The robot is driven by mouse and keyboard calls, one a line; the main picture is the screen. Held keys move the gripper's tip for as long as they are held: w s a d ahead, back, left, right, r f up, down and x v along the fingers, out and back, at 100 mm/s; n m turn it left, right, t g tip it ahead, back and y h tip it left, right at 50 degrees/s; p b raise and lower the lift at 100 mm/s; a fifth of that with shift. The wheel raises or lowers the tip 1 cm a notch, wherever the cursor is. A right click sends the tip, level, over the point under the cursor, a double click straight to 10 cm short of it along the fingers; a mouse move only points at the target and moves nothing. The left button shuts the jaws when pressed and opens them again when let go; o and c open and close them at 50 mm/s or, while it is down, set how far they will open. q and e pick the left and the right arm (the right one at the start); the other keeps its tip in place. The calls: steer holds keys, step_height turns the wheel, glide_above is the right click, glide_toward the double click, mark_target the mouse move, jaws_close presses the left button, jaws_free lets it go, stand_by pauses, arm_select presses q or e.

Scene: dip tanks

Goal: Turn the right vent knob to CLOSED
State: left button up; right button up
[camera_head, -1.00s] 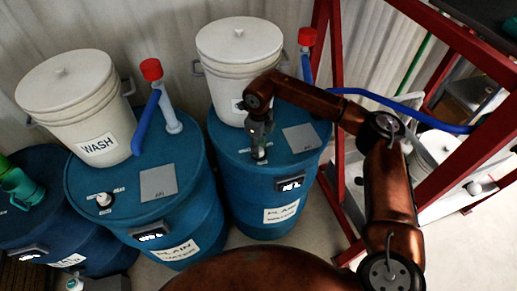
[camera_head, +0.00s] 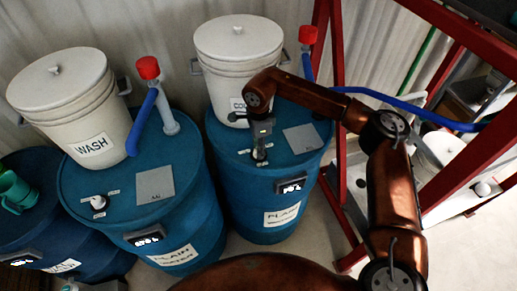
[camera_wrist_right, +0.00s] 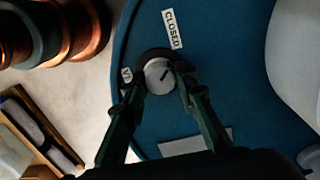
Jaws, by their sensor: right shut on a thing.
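The right vent knob (camera_wrist_right: 158,76) is a round, light grey knob with a short dark mark, on top of the right blue drum (camera_head: 229,140). My right gripper (camera_wrist_right: 160,74) is shut on it, with one finger on each side. In the head view my right gripper (camera_head: 261,150) stands over the drum top and mostly hides the knob. The white CLOSED label (camera_wrist_right: 171,29) lies just above the knob in the wrist view. The mark slants to the upper right, roughly towards that label's side. Another label (camera_wrist_right: 126,75) at the knob's left is partly covered. My left gripper is out of view.
A white bucket (camera_head: 238,50) stands behind the gripper on the right drum. A grey plate (camera_head: 302,138) lies beside it. The left drum (camera_head: 185,215) carries its own white knob (camera_head: 98,202) and the WASH bucket (camera_head: 65,90). A red frame (camera_head: 333,110) stands at right.

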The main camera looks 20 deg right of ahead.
steer(key=shift+r+n, duration=0.1)
steer(key=shift+n, duration=0.2)
stand_by(0.4)
steer(key=o, duration=1.2)
steer(key=shift+c, duration=0.2)
step_height(320, 180, up, 12)
